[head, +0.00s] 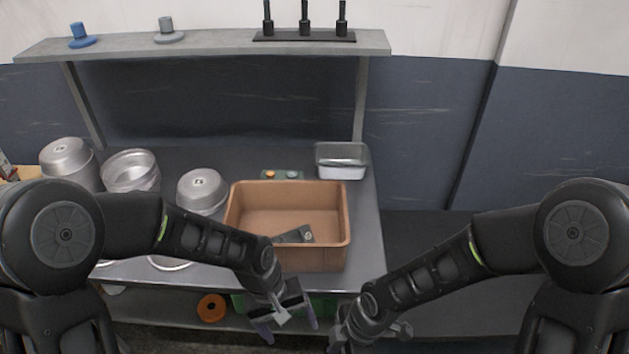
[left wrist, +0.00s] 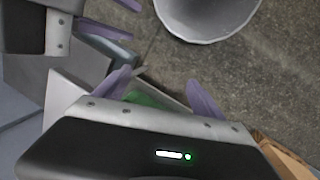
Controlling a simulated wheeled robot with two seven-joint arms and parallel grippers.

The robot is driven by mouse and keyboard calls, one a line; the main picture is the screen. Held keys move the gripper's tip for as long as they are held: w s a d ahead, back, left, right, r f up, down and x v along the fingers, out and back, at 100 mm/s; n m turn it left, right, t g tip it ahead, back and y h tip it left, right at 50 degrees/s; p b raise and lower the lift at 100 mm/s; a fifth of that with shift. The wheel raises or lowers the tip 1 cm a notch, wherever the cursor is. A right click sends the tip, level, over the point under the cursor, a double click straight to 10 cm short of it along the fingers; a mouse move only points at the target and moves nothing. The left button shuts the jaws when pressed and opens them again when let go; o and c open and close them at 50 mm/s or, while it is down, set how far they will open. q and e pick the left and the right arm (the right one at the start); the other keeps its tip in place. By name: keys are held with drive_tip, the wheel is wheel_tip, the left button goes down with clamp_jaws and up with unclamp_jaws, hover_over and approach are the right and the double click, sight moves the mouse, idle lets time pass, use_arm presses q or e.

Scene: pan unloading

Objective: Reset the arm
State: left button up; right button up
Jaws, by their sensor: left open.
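My left gripper (head: 286,326) hangs in front of the table's front edge, below the brown bin, with its purple fingers apart and nothing between them. Its spread fingers also show in the left wrist view (left wrist: 160,92). My right gripper is low in front of the table, to the right of the left one, and mostly hidden by its own wrist in the head view. A dark gripper body with purple fingers shows at the top left of the left wrist view; how far its jaws are open is unclear.
A brown bin (head: 338,225) holding a small grey item (head: 294,236) stands on the metal table (head: 366,232). Metal pots (head: 202,188) stand left of it, and a clear-looking metal pan (head: 341,163) behind it. An orange ring (head: 211,307) lies on the lower shelf.

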use_arm(q)
drive_tip(key=s+a+f, duration=0.1)
drive_tip(key=s+f, duration=0.5)
drive_tip(key=f, duration=0.3)
drive_tip(key=s+a+f+m+t+h, duration=0.1)
drive_tip(key=s+f, duration=0.5)
drive_tip(key=f, duration=0.2)
drive_tip(key=shift+a+f, duration=0.2)
drive_tip(key=shift+f, duration=0.15)
use_arm(e)
drive_tip(key=s+d+f+m, duration=0.1)
drive_tip(key=s+f+m, duration=0.2)
drive_tip(key=f+m, duration=0.4)
drive_tip(key=s+d+f+m, duration=0.2)
drive_tip(key=f+m, duration=0.5)
drive_tip(key=m, duration=0.7)
drive_tip(key=shift+s+f+m+t+y, duration=0.2)
drive_tip(key=shift+s+m+t+y, duration=0.15)
drive_tip(key=shift+s, duration=0.5)
